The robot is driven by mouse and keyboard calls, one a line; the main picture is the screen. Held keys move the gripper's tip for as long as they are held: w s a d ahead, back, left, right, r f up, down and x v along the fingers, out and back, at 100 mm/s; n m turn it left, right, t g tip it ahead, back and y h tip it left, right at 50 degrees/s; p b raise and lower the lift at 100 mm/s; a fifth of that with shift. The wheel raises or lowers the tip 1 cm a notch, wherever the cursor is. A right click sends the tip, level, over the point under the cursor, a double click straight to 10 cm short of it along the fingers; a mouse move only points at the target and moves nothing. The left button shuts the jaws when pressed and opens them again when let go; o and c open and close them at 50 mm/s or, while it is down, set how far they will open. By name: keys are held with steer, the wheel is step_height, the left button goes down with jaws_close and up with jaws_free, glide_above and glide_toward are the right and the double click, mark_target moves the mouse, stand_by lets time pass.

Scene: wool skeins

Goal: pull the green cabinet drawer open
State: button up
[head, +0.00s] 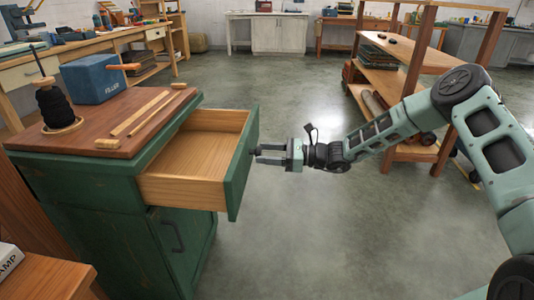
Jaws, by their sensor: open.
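The green cabinet (98,215) stands at the left in the head view, with a brown wooden top. Its upper drawer (185,188) is pulled well out toward the right. The bare wooden inside shows and looks empty. The drawer's green front panel (240,170) faces right, largely edge-on, so most of its outer face and its handle are hard to make out. My gripper (262,154) is at the outer side of this front, its fingers pointing left at the panel. The jaws are open. Whether the fingertips touch the drawer or its handle cannot be told.
On the cabinet top are a dark wool skein on a spindle (54,108), a blue filler box (92,79) and wooden strips (140,112). A door with a handle (172,236) is below the drawer. A wooden shelf (385,80) stands behind my arm. The floor (300,230) right of the drawer is clear.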

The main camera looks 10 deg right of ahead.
steer(key=p+v, duration=0.2)
steer(key=v, duration=1.5)
steer(key=shift+d+p, duration=0.15)
steer(key=shift+p, duration=0.15)
